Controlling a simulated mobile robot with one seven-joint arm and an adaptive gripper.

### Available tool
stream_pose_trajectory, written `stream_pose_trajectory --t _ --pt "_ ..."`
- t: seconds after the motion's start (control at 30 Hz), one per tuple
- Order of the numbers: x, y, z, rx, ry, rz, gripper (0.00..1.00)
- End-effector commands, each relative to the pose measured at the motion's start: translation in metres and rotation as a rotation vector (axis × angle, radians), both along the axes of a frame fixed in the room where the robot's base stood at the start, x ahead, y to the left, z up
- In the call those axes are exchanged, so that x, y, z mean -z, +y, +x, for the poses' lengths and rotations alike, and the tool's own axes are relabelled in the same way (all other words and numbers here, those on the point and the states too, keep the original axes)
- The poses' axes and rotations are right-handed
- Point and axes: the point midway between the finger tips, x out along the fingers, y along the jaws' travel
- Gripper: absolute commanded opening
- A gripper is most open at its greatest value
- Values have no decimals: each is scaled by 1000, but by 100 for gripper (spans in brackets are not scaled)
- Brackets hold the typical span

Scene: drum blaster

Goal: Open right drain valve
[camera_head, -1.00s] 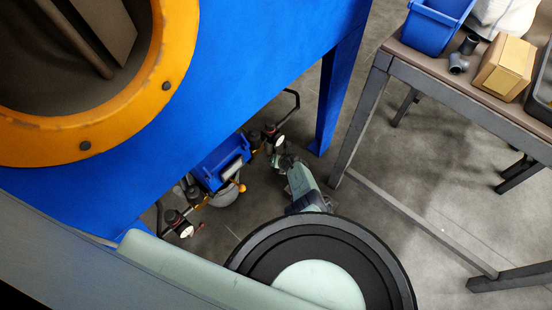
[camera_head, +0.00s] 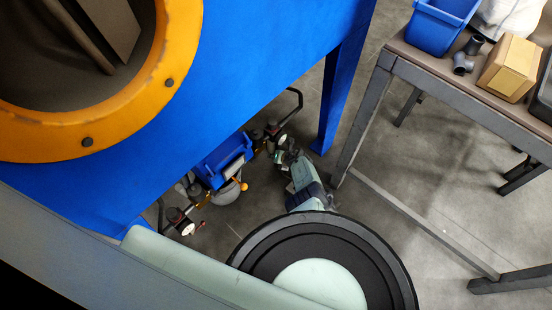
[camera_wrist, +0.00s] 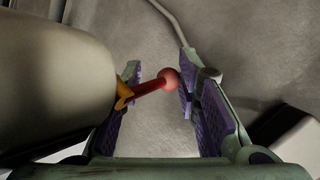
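In the wrist view, a red lever with a round red ball end (camera_wrist: 168,79) sticks out from a yellow-orange fitting (camera_wrist: 123,96). My gripper (camera_wrist: 160,68) is open, with its two purple-padded fingers on either side of the lever. The ball is close to the right finger; I cannot tell whether they touch. In the head view, my gripper (camera_head: 286,153) is low, beside the right-hand valve fittings (camera_head: 272,133) under the blue machine (camera_head: 270,70). The right valve's handle is hard to make out there, partly hidden by my gripper.
A large rounded grey body (camera_wrist: 55,75) fills the left of the wrist view. A blue bin (camera_head: 224,160) and left-hand valve fittings (camera_head: 180,218) sit under the machine.

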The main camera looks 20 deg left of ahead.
Motion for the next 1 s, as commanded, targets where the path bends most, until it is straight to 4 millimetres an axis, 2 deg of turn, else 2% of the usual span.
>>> stream_pose_trajectory --t 0.47,0.77,1.0 --pt "1 -4 -1 -3 2 -5 36" --pt "-13 -16 0 -3 -5 -7 36" --pt "-24 -19 -15 0 4 -1 36"
